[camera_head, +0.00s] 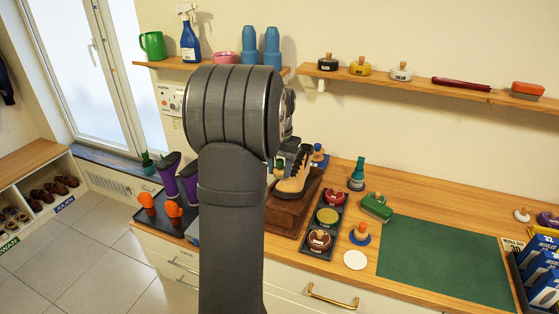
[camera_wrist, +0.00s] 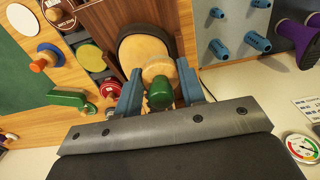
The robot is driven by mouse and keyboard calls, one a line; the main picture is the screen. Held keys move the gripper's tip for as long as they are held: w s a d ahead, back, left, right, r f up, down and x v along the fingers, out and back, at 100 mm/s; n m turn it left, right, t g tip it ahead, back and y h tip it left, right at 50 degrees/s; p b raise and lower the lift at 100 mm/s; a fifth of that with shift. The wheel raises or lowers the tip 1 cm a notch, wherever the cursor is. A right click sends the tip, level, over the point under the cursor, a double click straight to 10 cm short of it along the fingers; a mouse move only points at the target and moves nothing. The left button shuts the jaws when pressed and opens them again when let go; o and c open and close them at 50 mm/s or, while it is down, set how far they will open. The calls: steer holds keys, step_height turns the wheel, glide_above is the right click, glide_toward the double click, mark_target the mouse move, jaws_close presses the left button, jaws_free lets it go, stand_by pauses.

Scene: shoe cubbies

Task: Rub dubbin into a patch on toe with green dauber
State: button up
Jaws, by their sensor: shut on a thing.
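The boot has a tan toe (camera_wrist: 140,48) with a dark sole edge in the wrist view. In the head view the tan and black boot (camera_head: 296,180) stands on a brown block (camera_head: 290,215), partly behind my arm. My gripper (camera_wrist: 159,72) is shut on the green dauber (camera_wrist: 160,93), which has a green knob and a pale tan head. The head overlaps the toe's near end in the wrist view; I cannot tell whether it touches. A tin with yellow-green contents (camera_head: 327,216) sits in a dark tray right of the block; it also shows in the wrist view (camera_wrist: 90,57).
A red tin (camera_head: 319,239) shares the tray. A blue dauber with an orange knob (camera_head: 360,234), a white disc (camera_head: 355,260) and a green brush (camera_head: 376,207) lie right of it. Purple boots (camera_head: 170,177) and orange shoe trees (camera_head: 147,202) stand left. The green mat (camera_head: 445,260) is clear.

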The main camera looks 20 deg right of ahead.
mark_target(290, 183)
steer(key=shift+f, duration=0.75)
steer(key=shift+s+d+r, duration=0.1)
steer(key=shift+s+d, duration=0.1)
steer(key=shift+d, duration=0.05)
steer(key=shift+s+d+r, duration=0.1)
steer(key=shift+s+d, duration=1.55)
steer(key=shift+w+a, duration=0.65)
steer(key=shift+w+a+f, duration=0.25)
steer(key=shift+w+a, duration=0.3)
steer(key=shift+a, duration=0.05)
steer(key=shift+w+a+r, duration=0.1)
steer(key=shift+w+a, duration=0.1)
steer(key=shift+w, duration=0.05)
steer(key=shift+w+a+f, duration=0.25)
steer(key=shift+a, duration=0.1)
steer(key=shift+w+a+r, duration=0.1)
steer(key=shift+w+a, duration=0.05)
steer(key=shift+w, duration=0.1)
steer(key=shift+s+r, duration=0.1)
steer(key=shift+r, duration=4.05)
